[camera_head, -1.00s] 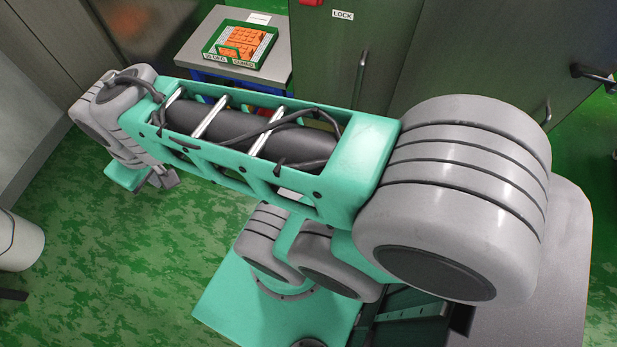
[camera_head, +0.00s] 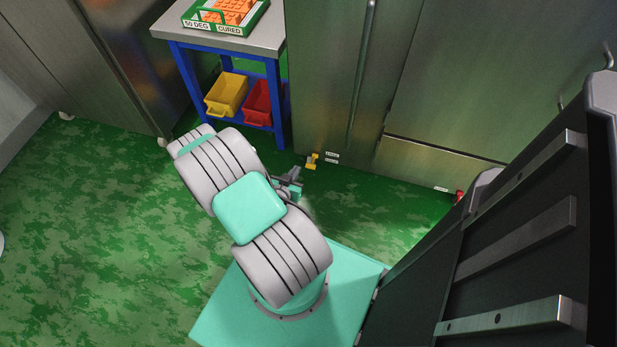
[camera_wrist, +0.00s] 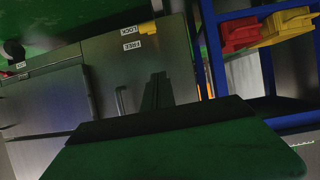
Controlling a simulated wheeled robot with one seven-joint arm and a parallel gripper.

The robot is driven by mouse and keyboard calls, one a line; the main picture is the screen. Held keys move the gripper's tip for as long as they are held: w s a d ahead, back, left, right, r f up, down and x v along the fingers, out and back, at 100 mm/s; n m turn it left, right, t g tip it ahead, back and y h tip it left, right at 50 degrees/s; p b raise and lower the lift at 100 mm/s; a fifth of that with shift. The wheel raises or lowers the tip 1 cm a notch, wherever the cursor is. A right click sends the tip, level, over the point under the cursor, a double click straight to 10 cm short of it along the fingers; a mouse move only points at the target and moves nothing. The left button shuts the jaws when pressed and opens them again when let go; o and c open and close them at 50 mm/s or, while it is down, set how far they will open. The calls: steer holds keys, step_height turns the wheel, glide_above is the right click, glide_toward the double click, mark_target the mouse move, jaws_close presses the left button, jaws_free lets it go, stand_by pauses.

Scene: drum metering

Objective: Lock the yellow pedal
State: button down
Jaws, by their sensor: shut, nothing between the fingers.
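The yellow pedal (camera_head: 312,160) sticks out low from the steel cabinet front, near the floor. Two small white labels (camera_head: 332,157) are beside it on its right. The wrist view shows the yellow pedal (camera_wrist: 148,28) near the top, beside the LOCK label (camera_wrist: 131,30) and the FREE label (camera_wrist: 132,45). I cannot tell which position the pedal is in. My gripper (camera_head: 292,182) is shut and empty, just left of and nearer than the pedal, apparently apart from it. Its dark fingers (camera_wrist: 157,78) show below the labels in the wrist view.
A blue-framed table (camera_head: 175,33) stands left of the pedal, with a yellow bin (camera_head: 226,94) and a red bin (camera_head: 257,102) on its lower shelf. A small red part (camera_head: 459,196) is low on the right. Green floor (camera_head: 90,200) is open at left.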

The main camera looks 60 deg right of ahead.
steer(key=s+f, duration=0.1)
steer(key=s+a+f, duration=0.1)
steer(key=shift+s+f, duration=0.1)
steer(key=shift+f, duration=0.3)
steer(key=b, duration=0.4)
glide_toward(313, 162)
step_height(313, 162, up, 3)
steer(key=d, duration=0.2)
steer(key=f, duration=0.1)
steer(key=d+f, duration=0.1)
steer(key=f+b, duration=0.1)
steer(key=shift+w+d+f, duration=0.25)
steer(key=shift+d+f, duration=0.05)
steer(key=shift+f, duration=0.05)
steer(key=shift+f, duration=0.15)
